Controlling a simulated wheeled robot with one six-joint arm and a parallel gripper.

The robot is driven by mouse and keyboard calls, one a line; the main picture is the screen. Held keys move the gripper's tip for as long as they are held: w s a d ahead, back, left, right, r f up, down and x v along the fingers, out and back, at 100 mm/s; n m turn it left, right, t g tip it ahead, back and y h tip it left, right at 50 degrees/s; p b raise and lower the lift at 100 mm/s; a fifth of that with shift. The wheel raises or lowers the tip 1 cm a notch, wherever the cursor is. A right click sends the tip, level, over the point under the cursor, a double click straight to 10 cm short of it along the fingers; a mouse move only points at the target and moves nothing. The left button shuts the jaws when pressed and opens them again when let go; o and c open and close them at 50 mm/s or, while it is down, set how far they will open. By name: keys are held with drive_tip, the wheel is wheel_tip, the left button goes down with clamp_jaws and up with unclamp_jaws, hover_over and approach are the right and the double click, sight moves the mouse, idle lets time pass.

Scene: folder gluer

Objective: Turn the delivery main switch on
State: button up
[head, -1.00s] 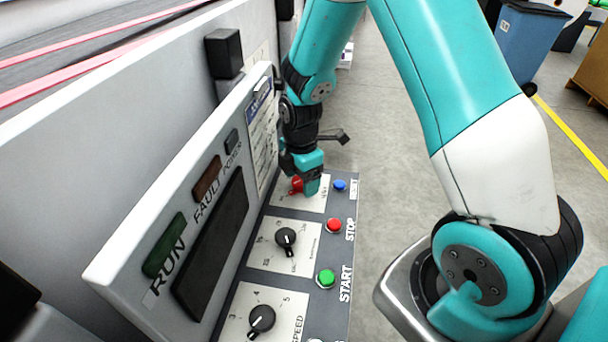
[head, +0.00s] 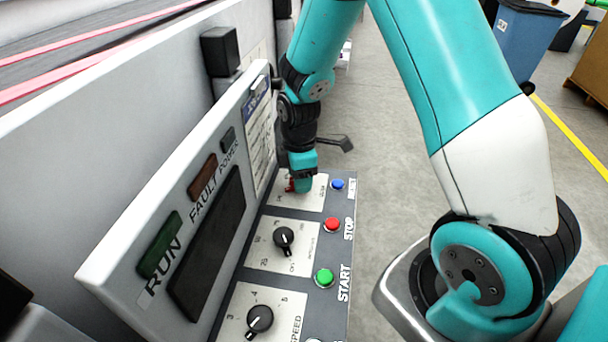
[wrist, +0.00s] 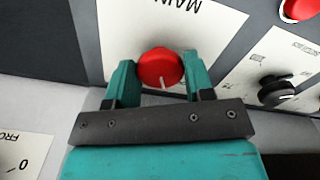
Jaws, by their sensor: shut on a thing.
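The main switch is a red round knob (wrist: 160,68) with a white pointer line, on a white plate marked MAIN in the wrist view. In the head view the red knob (head: 290,185) shows only in part, behind my gripper. My gripper (wrist: 160,82) is shut on the red knob, one teal finger on each side of it. In the head view my gripper (head: 301,182) points down at the far end of the control panel. The pointer line is at the knob's lower edge in the wrist view. The plate's position marks are mostly hidden.
Near the knob are a blue button (head: 338,184), a red STOP button (head: 332,225) and a green START button (head: 324,278). Two black dials (head: 283,239) (head: 259,319) sit nearer on the panel. An upright display board (head: 205,245) stands close on the left.

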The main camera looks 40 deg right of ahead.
drive_tip(key=m, duration=0.7)
drive_tip(key=shift+w+a+b, duration=0.1)
drive_tip(key=shift+a+b, duration=0.1)
drive_tip(key=shift+b, duration=0.15)
drive_tip(key=m, duration=0.6)
drive_tip(key=shift+w+r+m, duration=0.1)
drive_tip(key=shift+m, duration=0.3)
drive_tip(key=o, duration=0.7)
drive_tip(key=shift+o, duration=1.2)
drive_tip(key=shift+d, duration=0.1)
wheel_tip(320, 180, up, 17)
drive_tip(key=b, duration=0.3)
drive_tip(key=shift+r, duration=0.2)
